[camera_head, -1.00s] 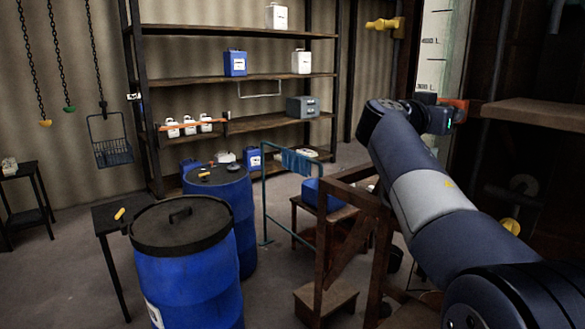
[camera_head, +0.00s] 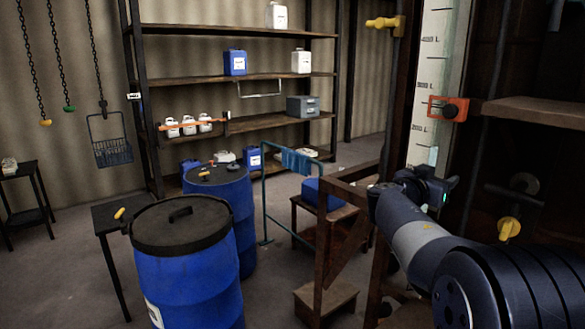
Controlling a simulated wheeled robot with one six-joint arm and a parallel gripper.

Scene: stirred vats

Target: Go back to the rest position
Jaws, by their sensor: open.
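My arm reaches in from the lower right, and its folded wrist is in front of the lower end of the pale level gauge (camera_head: 424,100). My gripper (camera_head: 448,184) is small and dark at the end of the wrist, with a small green light near it. It is open, with nothing seen in it, and its fingers are hard to make out. An orange-red slider (camera_head: 449,109) with a dark knob is on the gauge, above my gripper and apart from it.
A brown wooden frame with a step (camera_head: 326,301) stands just left of my arm. A wooden ledge (camera_head: 535,113) and a yellow valve handle (camera_head: 509,229) are at the right. Blue drums (camera_head: 187,278) stand left, before a shelf rack (camera_head: 225,76). Left floor is partly clear.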

